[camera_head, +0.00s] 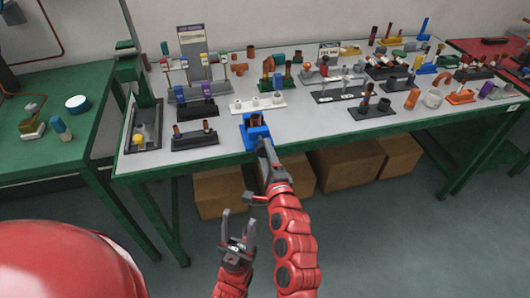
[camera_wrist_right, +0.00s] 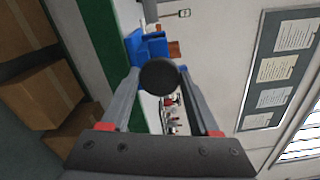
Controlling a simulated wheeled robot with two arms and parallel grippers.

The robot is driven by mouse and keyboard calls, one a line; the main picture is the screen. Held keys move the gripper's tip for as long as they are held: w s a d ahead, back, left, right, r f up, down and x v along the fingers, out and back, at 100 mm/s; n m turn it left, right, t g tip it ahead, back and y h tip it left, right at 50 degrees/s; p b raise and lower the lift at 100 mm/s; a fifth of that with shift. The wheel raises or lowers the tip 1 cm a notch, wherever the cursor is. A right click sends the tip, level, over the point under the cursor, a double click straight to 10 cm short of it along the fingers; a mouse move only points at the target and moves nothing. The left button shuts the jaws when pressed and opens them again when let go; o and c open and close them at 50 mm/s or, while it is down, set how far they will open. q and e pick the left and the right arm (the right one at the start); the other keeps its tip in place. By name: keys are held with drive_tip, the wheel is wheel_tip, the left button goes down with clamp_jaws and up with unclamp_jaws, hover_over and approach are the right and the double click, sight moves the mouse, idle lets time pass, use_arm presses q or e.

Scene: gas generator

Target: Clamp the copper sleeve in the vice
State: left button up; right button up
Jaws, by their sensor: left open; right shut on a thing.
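The blue vice (camera_head: 258,134) stands at the front edge of the grey table. A copper-brown piece (camera_head: 257,121), which looks like the copper sleeve, stands upright at the vice's jaws; I cannot tell how tightly they hold it. My right gripper (camera_head: 263,146) is at the front of the vice. The right wrist view shows its fingers shut on a dark round knob (camera_wrist_right: 159,76), with the blue vice (camera_wrist_right: 150,47) right behind it and a copper-brown piece (camera_wrist_right: 175,49) beside the vice. My left gripper (camera_head: 237,230) is open and empty, low in front of the table.
Racks and holders with copper tubes and fittings crowd the grey table, including a black holder (camera_head: 194,140) left of the vice and a white one (camera_head: 258,103) behind it. Cardboard boxes (camera_head: 349,165) stand underneath. A green table (camera_head: 60,150) is at the left.

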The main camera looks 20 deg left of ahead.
idle(0.4)
drive_tip(key=m, duration=0.2)
drive_tip(key=shift+m, duration=0.4)
drive_tip(key=o, duration=1.4)
